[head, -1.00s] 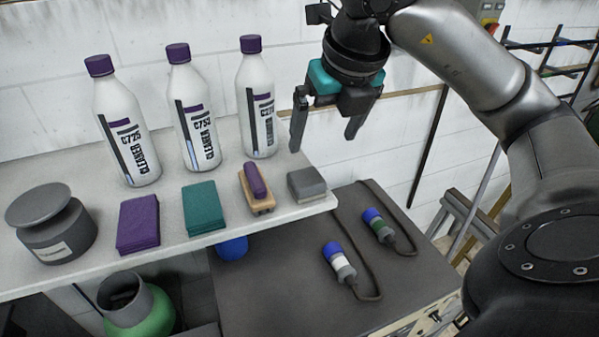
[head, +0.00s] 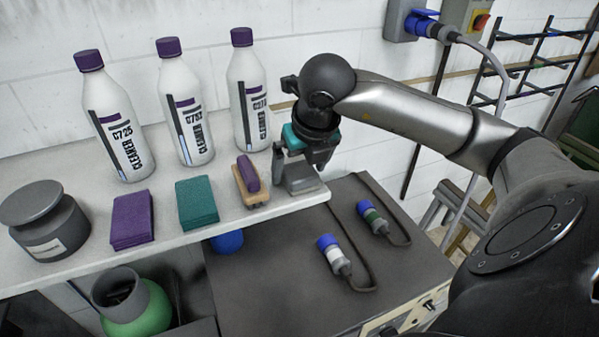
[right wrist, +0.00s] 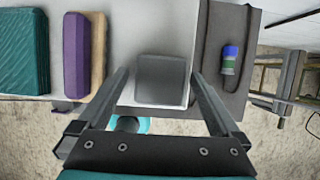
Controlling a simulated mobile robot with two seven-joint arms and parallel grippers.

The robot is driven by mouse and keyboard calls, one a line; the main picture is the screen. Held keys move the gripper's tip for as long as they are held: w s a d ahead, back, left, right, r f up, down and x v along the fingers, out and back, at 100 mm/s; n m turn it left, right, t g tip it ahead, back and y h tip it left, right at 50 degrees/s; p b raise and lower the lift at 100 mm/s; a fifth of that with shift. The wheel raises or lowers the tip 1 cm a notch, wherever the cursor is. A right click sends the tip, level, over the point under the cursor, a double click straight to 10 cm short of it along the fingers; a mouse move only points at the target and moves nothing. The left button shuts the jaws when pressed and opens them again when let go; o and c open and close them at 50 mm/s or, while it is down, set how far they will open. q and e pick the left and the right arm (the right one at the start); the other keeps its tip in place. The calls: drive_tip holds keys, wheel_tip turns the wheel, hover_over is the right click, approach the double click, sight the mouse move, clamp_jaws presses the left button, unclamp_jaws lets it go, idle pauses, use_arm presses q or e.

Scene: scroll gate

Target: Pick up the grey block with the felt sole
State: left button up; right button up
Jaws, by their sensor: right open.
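The grey block (head: 300,181) sits at the right end of the white shelf (head: 160,246), partly hidden behind my right gripper in the head view. In the right wrist view the grey block (right wrist: 161,80) lies between the two fingers, with a gap on each side. My right gripper (head: 297,180) is open and down at the block; it also shows in the right wrist view (right wrist: 160,85). The felt sole cannot be made out. My left gripper is not in view.
A wooden brush with a purple grip (head: 249,181) stands close left of the block. Further left are a green cloth stack (head: 198,203), a purple cloth stack (head: 132,219) and a grey tub (head: 45,222). White bottles (head: 248,90) stand behind. Plugs (head: 334,254) lie on the lower dark surface.

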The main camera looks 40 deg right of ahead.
drive_tip(key=shift+w+d+f, duration=0.1)
drive_tip(key=shift+w+f, duration=0.05)
drive_tip(key=shift+f, duration=0.35)
drive_tip(key=shift+r, duration=0.1)
drive_tip(key=c, duration=1.4)
